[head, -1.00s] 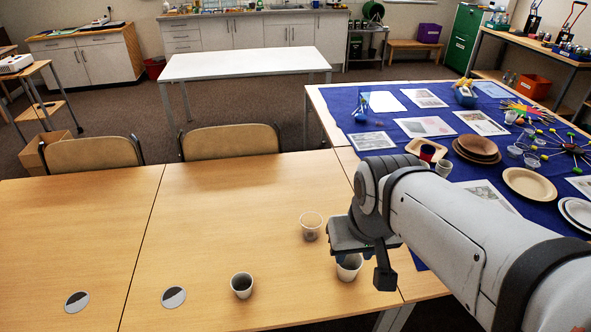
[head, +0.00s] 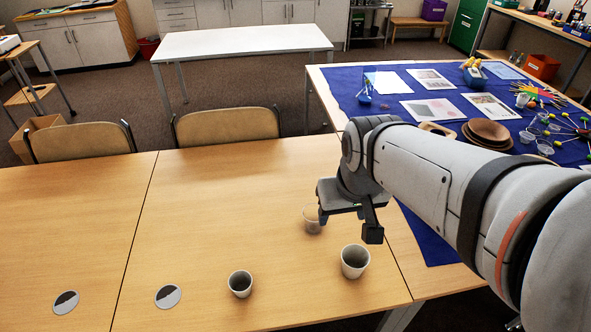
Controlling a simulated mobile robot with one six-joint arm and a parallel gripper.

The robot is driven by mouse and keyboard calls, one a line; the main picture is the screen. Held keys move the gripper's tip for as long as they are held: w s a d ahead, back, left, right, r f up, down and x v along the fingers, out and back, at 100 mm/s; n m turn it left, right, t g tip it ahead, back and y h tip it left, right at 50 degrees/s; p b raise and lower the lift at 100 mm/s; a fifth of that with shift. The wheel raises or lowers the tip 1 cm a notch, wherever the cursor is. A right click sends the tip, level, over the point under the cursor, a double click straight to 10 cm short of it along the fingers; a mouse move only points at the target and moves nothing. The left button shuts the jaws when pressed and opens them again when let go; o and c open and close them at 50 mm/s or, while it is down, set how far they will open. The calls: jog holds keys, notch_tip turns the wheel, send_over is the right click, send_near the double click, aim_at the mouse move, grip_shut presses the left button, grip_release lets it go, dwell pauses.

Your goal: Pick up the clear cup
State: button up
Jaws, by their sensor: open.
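The clear cup (head: 311,225) stands upright on the wooden table, a little right of the middle of the head view. My gripper (head: 346,228) is open, and its near finger hangs to the right of the cup. The far finger and the gripper body overlap the cup's upper right side in this view. I cannot tell whether the gripper touches the cup. Part of the cup's rim is hidden.
A white cup (head: 355,263) stands in front of my gripper, and another white cup (head: 240,285) is to its left. The blue-covered table (head: 425,238) is to the right.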

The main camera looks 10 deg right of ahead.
aim_at(314, 219)
jog(key=o, duration=0.6)
jog(key=shift+t, duration=0.6)
jog(key=w+f+b, duration=0.4)
jog(key=w+f, duration=0.3)
jog(key=w+f+b, duration=0.5)
jog(key=w+f, duration=0.1)
jog(key=f, duration=0.2)
jog(key=w+f+b, duration=0.5)
jog(key=w+f, duration=0.2)
jog(key=f, duration=0.1)
jog(key=shift+w+d, duration=0.25)
jog(key=shift+w, duration=0.05)
jog(key=shift+b+x, duration=0.75)
jog(key=shift+x, duration=3.1)
